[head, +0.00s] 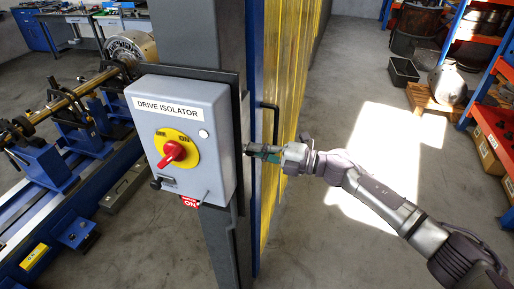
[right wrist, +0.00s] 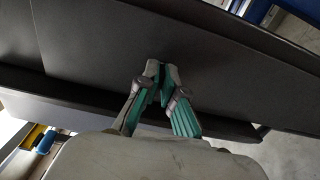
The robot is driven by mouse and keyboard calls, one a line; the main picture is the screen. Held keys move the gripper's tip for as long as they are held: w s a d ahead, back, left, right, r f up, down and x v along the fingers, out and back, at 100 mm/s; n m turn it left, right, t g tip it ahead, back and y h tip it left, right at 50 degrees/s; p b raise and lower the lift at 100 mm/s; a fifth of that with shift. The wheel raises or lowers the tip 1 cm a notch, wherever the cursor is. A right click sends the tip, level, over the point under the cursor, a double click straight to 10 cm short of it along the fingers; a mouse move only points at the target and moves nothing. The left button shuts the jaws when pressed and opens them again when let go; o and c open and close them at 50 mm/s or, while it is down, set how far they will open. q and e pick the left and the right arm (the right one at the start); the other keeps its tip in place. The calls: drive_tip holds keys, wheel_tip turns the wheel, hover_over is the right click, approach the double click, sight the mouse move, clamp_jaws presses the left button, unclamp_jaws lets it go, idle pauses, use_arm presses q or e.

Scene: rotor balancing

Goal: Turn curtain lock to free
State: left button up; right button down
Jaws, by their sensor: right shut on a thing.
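My right gripper (head: 252,149) reaches in from the right to the side of the dark post, just behind the isolator box. In the right wrist view the two green-padded fingers (right wrist: 160,72) close together at the tips against the dark post face. They are shut on a small part, which the fingertips hide; it sits where the curtain lock would be. I cannot see the lock's shape or which way it is turned. The yellow strip curtain (head: 296,85) hangs right behind the post, with a dark bar handle (head: 272,108) above the gripper. My left gripper is not in view.
The grey drive isolator box (head: 219,150), with a red knob (head: 172,153) on a yellow plate, is on the post (head: 200,35), left of the gripper. A blue rotor machine (head: 45,165) stands at left. Shelves (head: 480,55) stand at right; the floor between is mostly clear.

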idle(0.4)
drive_tip(key=c, duration=1.3)
unclamp_jaws()
drive_tip(key=shift+w, duration=0.1)
drive_tip(key=v, duration=1.2)
